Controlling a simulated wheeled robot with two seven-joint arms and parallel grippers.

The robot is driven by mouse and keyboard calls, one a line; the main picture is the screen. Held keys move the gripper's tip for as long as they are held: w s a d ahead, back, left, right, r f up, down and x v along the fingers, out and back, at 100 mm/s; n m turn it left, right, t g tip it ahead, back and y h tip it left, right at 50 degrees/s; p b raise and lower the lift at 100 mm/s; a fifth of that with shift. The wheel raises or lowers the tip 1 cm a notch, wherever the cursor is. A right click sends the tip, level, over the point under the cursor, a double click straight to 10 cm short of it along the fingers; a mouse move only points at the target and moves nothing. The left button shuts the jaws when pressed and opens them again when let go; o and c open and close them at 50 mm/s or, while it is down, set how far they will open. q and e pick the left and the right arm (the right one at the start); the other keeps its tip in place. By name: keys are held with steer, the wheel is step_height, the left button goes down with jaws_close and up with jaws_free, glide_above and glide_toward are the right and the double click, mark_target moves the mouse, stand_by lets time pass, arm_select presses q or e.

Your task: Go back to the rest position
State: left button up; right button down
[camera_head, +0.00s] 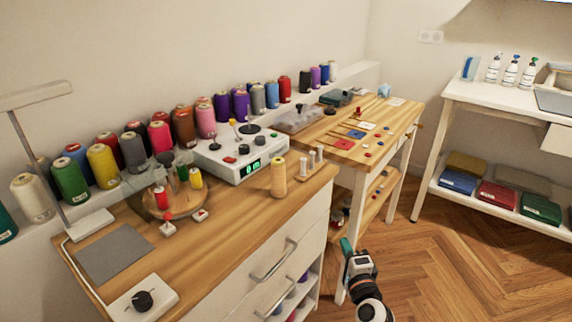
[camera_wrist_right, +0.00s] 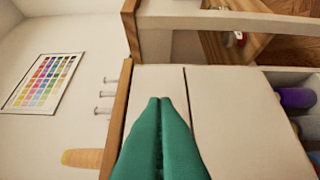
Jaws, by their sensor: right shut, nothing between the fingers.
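My right gripper (camera_head: 347,246) shows in the head view at the lower middle, with teal fingertips in front of the right end of the wooden-topped cabinet (camera_head: 112,247). In the right wrist view its two teal fingers (camera_wrist_right: 160,102) lie together, shut and empty. They point along the white drawer fronts (camera_wrist_right: 230,120) and appear apart from them. My left gripper is not in the head view.
A tan thread cone (camera_head: 278,177) and a wooden peg stand (camera_head: 312,166) stand near the cabinet's right edge. A second wooden table (camera_head: 395,125) is behind. A white shelf table (camera_head: 490,103) stands at right. The herringbone floor (camera_head: 450,260) is clear at lower right.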

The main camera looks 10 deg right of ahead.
steer(key=s+a+f+n+g+y, duration=0.1)
steer(key=s+a+f+n+g, duration=0.2)
steer(key=s+f+n, duration=0.45)
steer(key=s+a+f+n+g+y, duration=0.1)
steer(key=s+a+f+n+g, duration=0.25)
steer(key=f, duration=0.75)
steer(key=s+a+f+n+g+y, duration=0.2)
steer(key=s+f+n+g, duration=0.2)
steer(key=s+f, duration=0.4)
steer(key=s+d+f+n+g+h, duration=0.1)
steer(key=s+f+n+g, duration=0.2)
steer(key=s+f, duration=0.35)
steer(key=s+d+f+n+g+h, duration=0.1)
steer(key=s+f+n+g, duration=0.15)
steer(key=s, duration=0.65)
arm_select(q)
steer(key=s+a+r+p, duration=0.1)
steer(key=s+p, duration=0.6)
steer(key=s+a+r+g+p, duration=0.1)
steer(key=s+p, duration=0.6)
steer(key=p, duration=0.1)
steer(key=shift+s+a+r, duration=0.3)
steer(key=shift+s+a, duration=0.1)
arm_select(e)
steer(key=s+d+r+g, duration=0.1)
steer(key=s+d, duration=0.1)
steer(key=s, duration=1.2)
steer(key=shift+s+d+r+n, duration=0.25)
steer(key=shift+s+r+n, duration=0.1)
steer(key=shift+s, duration=0.05)
